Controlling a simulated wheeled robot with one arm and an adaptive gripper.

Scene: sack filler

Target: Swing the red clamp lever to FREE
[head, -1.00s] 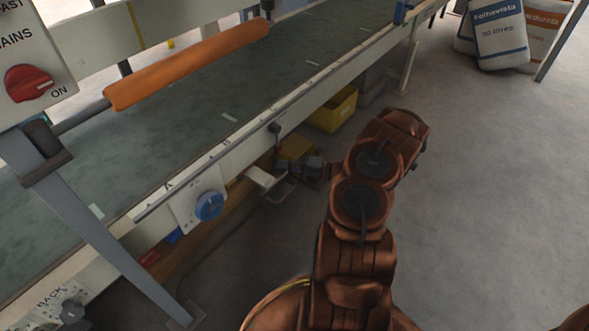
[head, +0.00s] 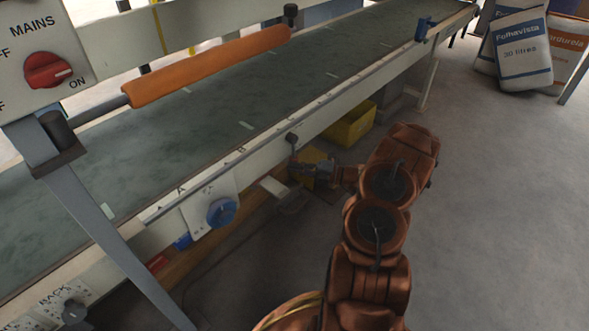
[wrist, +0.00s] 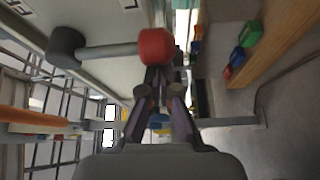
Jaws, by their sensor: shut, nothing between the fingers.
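The lever shows in the wrist view as a grey rod (wrist: 108,50) between a dark round end (wrist: 66,46) and a red end (wrist: 157,46). In the head view its dark end (head: 291,138) shows at the bench's front rail; I cannot make out the red end there. My gripper (wrist: 160,76) is shut and empty, with its fingertips right at the red end in the wrist view. I cannot tell whether they touch it. In the head view my gripper (head: 296,168) is small and dark, just below the rail. No FREE marking is readable.
A blue knob (head: 221,211) sits on the bench front, left of my gripper. A pale pedal-like plate (head: 274,187) and yellow bin (head: 350,126) are close by. An orange padded bar (head: 205,66) spans above the green belt (head: 250,95). Open floor (head: 500,220) lies right.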

